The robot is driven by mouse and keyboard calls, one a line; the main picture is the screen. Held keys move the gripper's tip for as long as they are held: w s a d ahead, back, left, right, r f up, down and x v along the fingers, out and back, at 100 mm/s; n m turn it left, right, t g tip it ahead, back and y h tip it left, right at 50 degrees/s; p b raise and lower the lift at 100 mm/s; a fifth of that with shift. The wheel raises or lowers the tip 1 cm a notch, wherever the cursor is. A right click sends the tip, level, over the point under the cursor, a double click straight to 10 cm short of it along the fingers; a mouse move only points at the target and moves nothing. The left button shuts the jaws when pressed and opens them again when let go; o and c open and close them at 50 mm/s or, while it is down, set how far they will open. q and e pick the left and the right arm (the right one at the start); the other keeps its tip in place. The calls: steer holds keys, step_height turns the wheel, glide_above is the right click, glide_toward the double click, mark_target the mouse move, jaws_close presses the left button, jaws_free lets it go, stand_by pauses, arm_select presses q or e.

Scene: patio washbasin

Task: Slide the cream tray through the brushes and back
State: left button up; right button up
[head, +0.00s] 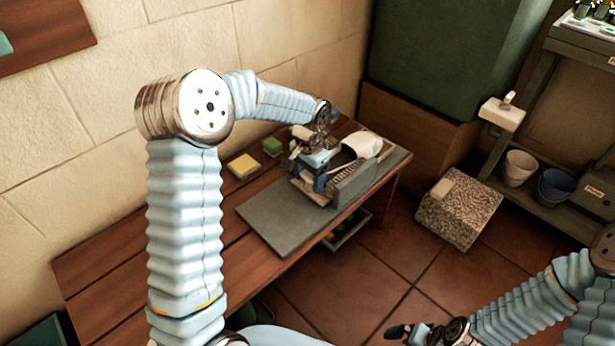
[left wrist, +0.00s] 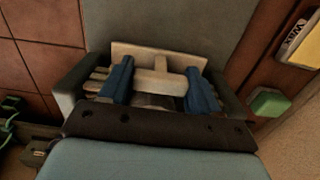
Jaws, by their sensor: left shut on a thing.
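The cream tray (left wrist: 160,80) shows in the left wrist view as a pale bar and plate between my left gripper's blue fingers. My left gripper (left wrist: 158,88) is shut on this cream part. Pale slats, perhaps part of the brushes, stick out beside the left finger. In the head view my left gripper (head: 314,172) is low over a grey base (head: 285,222) with side walls, and hides much of the tray. A white, shoe-like thing with a dark opening (head: 366,143) lies just beyond it. My right gripper (head: 408,331) is low at the picture's bottom; its jaw gap is unclear.
A speckled block (head: 458,210) stands on the tiled floor to the right. A shelf with two pots (head: 519,167) is farther right. The bench's left part is clear.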

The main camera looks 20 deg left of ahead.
arm_select(q)
steer(key=shift+w+d+r, duration=0.1)
steer(key=shift+w+r, duration=0.05)
steer(key=shift+w, duration=0.15)
steer(key=o, duration=1.1)
steer(key=shift+c, duration=0.2)
steer(key=o, duration=0.4)
step_height(320, 180, up, 14)
steer(key=shift+f+p, duration=0.2)
steer(key=shift+p, duration=0.5)
